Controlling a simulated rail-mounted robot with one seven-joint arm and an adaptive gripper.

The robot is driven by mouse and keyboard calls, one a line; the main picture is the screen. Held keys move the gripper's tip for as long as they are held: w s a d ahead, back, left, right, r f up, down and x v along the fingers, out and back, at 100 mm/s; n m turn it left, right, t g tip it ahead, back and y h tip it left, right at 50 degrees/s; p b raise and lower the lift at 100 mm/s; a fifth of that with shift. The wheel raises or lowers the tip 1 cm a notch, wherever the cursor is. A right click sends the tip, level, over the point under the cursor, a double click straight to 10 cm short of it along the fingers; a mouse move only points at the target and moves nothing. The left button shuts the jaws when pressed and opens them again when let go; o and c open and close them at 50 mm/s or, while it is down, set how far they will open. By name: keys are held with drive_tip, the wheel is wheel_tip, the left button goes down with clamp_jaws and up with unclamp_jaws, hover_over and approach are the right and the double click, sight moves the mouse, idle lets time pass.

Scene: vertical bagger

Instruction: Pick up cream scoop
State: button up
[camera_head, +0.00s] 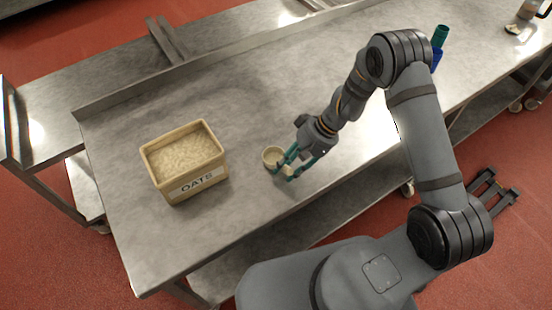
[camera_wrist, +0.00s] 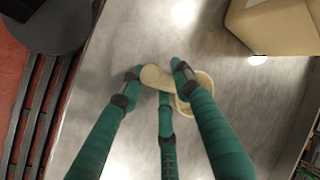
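The cream scoop (camera_head: 271,154) is on or just above the steel table, right of the oats tub. In the wrist view the scoop's rounded bowl (camera_wrist: 206,82) shows partly behind one finger, and its short handle (camera_wrist: 154,77) lies among the fingertips. My gripper (camera_head: 287,170) has teal fingers and is low over the table at the scoop. In the wrist view my gripper (camera_wrist: 158,80) has its three fingertips around the handle. I cannot tell whether they press on it.
A tan tub labelled OATS (camera_head: 185,165), filled with oats, stands left of the scoop; its corner shows in the wrist view (camera_wrist: 275,28). The steel table (camera_head: 250,90) is clear behind them. Its front edge is close to the scoop. A green and blue object (camera_head: 438,45) stands farther right.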

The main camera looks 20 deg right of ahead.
drive_tip(key=c, duration=0.4)
drive_tip(key=c, duration=0.3)
clamp_jaws()
drive_tip(key=shift+r, duration=0.15)
drive_tip(key=shift+r+b, duration=0.45)
drive_tip(key=shift+r, duration=0.1)
wheel_tip(320, 180, up, 2)
drive_tip(key=shift+w+r+b, duration=0.1)
drive_tip(key=shift+r+b, duration=0.1)
drive_tip(key=shift+b, duration=0.3)
drive_tip(key=w+d+r+b, duration=0.2)
drive_tip(key=d+r, duration=0.5)
drive_tip(key=d, duration=0.4)
drive_tip(key=shift+w+d+r, duration=0.15)
drive_tip(key=shift+w+d, duration=0.05)
